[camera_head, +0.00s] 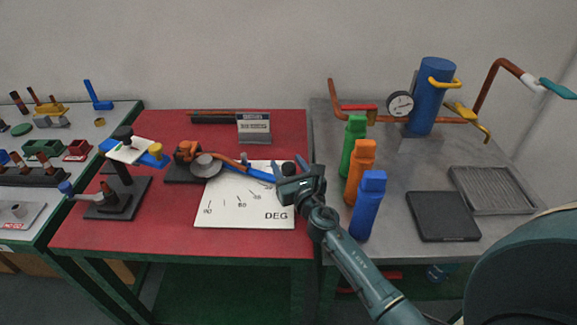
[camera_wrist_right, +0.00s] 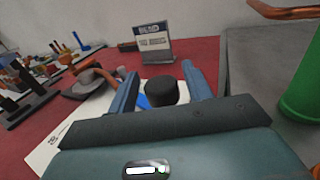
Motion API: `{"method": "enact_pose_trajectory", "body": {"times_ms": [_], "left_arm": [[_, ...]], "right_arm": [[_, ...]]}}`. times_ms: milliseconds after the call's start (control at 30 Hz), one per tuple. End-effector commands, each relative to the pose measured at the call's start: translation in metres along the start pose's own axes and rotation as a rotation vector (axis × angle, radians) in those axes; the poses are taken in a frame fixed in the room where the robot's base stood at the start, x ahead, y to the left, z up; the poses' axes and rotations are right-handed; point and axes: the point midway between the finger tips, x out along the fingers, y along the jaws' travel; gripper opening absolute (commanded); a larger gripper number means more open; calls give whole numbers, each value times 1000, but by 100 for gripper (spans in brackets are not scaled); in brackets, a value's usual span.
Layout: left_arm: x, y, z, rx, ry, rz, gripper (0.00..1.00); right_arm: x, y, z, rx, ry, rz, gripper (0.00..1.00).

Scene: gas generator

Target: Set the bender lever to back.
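The bender (camera_head: 190,158) sits on the red table, with a grey round former and copper pipe. Its blue lever (camera_head: 261,174) points right over the white degree plate (camera_head: 240,212) and ends in a black knob (camera_head: 288,169). In the wrist view the knob (camera_wrist_right: 162,91) shows between the fingers of my right gripper (camera_wrist_right: 160,72), with a small gap on each side. My right gripper (camera_head: 289,167) is open at the lever's end. I cannot tell whether a finger touches the knob. My left gripper is not in view.
A labelled sign (camera_head: 254,127) stands behind the plate. Green (camera_head: 353,145), orange (camera_head: 360,170) and blue (camera_head: 368,205) bottles stand close right of my right gripper on the grey table. A black stand (camera_head: 122,190) is left of the bender.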

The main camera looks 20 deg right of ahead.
Motion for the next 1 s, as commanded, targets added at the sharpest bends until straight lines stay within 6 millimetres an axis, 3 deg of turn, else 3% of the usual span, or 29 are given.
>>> {"method": "enact_pose_trajectory", "body": {"times_ms": [367,800,1000], "left_arm": [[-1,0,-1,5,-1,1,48],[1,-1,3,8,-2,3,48],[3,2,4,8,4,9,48]], "right_arm": [[-7,0,0,-1,1,0,54],[-96,0,-3,-1,2,1,54],[-124,0,-2,0,1,-1,54]]}}
